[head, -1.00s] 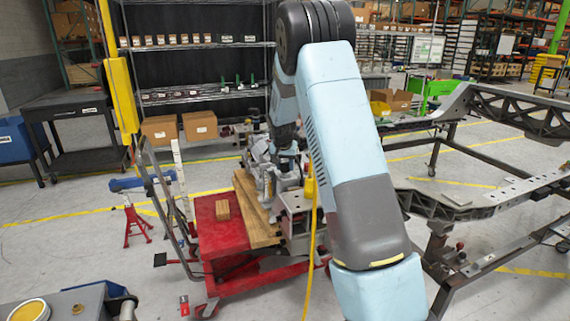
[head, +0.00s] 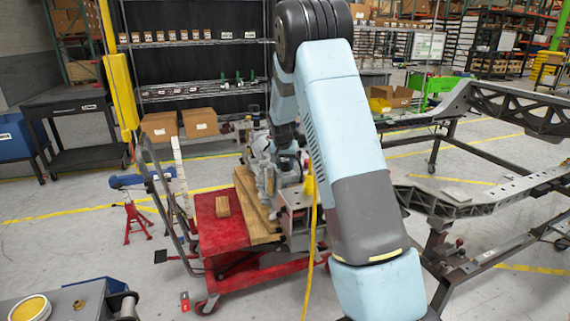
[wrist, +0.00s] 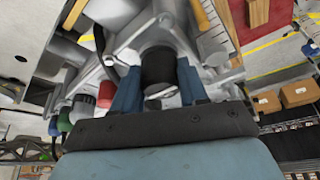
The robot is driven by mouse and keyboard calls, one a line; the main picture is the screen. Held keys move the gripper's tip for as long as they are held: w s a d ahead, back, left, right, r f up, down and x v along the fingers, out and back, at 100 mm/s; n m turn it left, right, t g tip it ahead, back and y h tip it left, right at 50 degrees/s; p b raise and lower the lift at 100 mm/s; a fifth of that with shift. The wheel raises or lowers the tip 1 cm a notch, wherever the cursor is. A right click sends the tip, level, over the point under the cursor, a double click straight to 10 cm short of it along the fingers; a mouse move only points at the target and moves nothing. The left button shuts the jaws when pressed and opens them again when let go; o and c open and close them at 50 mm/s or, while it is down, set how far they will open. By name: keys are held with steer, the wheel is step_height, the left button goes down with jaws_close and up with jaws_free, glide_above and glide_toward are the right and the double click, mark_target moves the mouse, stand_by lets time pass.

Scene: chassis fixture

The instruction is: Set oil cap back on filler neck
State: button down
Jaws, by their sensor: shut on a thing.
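In the wrist view, my gripper (wrist: 158,74) has its two blue fingers on either side of a black, round, cap-like piece (wrist: 158,62), which I take to be the oil cap. A small silvery end shows on its near side. Grey cast-metal engine parts (wrist: 110,20) lie directly beyond it. I cannot make out the filler neck, or whether the cap touches it. In the head view my gripper (head: 286,163) is small, low over the grey engine (head: 266,180) on the red cart, and the cap cannot be made out there.
A dark chassis frame (head: 470,203) stands at the right. A yellow hose (head: 313,225) hangs beside my arm. A red jack stand (head: 134,220) is on the floor at left.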

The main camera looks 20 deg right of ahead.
steer(key=shift+f, duration=0.2)
steer(key=c, duration=0.5)
jaws_free()
steer(key=shift+r, duration=0.1)
steer(key=shift+r, duration=2.95)
